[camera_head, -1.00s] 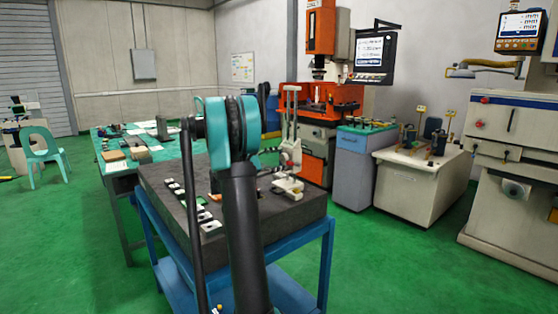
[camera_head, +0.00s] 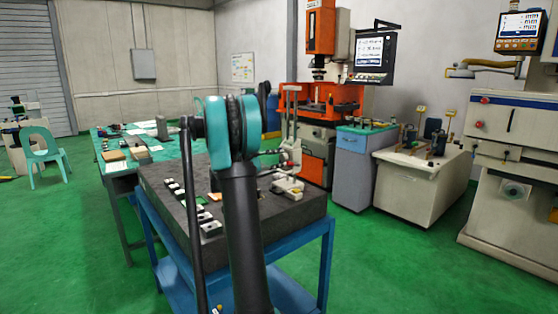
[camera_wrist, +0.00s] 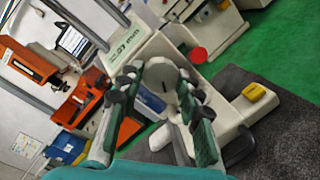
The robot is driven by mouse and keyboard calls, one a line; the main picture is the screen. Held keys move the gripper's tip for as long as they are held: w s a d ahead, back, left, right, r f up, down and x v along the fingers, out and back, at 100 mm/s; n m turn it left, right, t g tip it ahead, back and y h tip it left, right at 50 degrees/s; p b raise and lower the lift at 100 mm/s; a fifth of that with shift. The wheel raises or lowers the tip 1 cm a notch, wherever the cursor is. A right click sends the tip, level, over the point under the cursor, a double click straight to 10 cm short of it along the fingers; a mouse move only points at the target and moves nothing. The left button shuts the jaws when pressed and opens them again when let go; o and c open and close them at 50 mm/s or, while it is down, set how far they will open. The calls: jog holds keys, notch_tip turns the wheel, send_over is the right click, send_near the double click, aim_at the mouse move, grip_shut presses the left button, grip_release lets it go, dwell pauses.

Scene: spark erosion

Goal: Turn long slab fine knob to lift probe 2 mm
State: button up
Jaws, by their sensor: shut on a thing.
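The fine knob (camera_wrist: 161,72) is a pale round disc with a dark slot in the wrist view. My gripper (camera_wrist: 158,80) has its teal, dark-padded fingers on either side of it, shut on it. The knob is on a pale gauge stand, whose upright column (camera_head: 291,105) shows on the dark slab (camera_head: 275,213) in the head view. In the head view my arm hides most of my gripper and the knob. I cannot make out the probe's tip or its height.
A red round part (camera_wrist: 198,55) and a yellow part (camera_wrist: 254,91) are near my fingers. Several small blocks (camera_head: 210,229) lie along the slab's left side. The slab rests on a blue frame (camera_head: 310,241). An orange machine (camera_head: 327,97) stands behind. Green floor is open at right.

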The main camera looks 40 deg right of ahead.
jog(key=o, duration=1.2)
jog(key=shift+c, duration=0.2)
jog(key=shift+a, duration=0.1)
jog(key=a, duration=1.1)
jog(key=shift+w+a+r, duration=0.15)
jog(key=shift+w+a, duration=0.25)
jog(key=shift+w, duration=0.05)
